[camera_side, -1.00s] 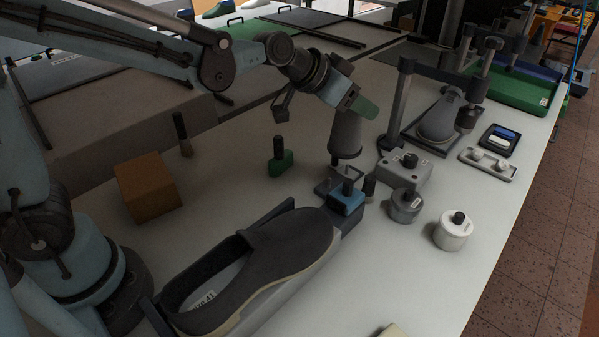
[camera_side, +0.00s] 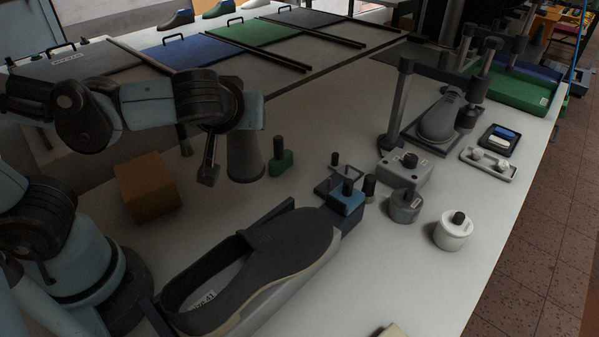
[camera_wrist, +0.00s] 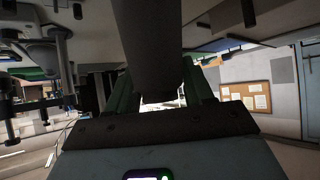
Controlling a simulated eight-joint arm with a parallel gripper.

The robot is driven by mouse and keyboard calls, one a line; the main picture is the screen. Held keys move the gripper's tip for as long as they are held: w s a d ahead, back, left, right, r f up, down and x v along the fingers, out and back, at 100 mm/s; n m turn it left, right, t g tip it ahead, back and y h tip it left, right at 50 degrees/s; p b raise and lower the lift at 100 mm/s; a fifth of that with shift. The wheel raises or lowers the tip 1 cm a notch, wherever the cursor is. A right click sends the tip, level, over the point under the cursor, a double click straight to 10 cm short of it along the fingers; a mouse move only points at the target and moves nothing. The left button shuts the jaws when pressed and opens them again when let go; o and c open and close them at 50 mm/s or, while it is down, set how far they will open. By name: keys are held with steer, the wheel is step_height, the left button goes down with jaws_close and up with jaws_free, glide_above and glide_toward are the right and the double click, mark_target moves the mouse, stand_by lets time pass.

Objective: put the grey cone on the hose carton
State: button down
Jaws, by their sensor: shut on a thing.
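The grey cone (camera_side: 244,157) hangs upright, wide end down, under my wrist in the side view, clear of the table. It also shows as a dark shape in the wrist view (camera_wrist: 148,40), between my green fingers. My gripper (camera_wrist: 160,92) is shut on it; in the side view the fingers are mostly hidden by my wrist. The brown carton (camera_side: 148,188), which I take for the hose carton, sits on the table to the lower left of the cone. Its top looks bare, and the cone appears apart from it.
A dark shoe (camera_side: 250,265) lies in front. A green block with a dark post (camera_side: 281,160) stands just right of the cone. A blue clamp block (camera_side: 345,200), grey weight (camera_side: 405,206) and white weight (camera_side: 453,231) stand farther right. A dark upright post (camera_side: 184,140) stands behind the carton.

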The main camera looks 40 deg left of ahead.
steer(key=s+a+r+n+g+y, duration=0.4)
steer(key=s+a+r+n+g, duration=0.35)
steer(key=s+n, duration=0.3)
steer(key=s+a+f, duration=0.3)
steer(key=a+f, duration=0.8)
steer(key=a, duration=0.1)
steer(key=shift+s+f+m, duration=0.2)
steer(key=shift+s+m, duration=0.1)
steer(key=shift+m, duration=0.05)
steer(key=shift+g, duration=0.25)
steer(key=shift+c, duration=2.2)
jaws_free()
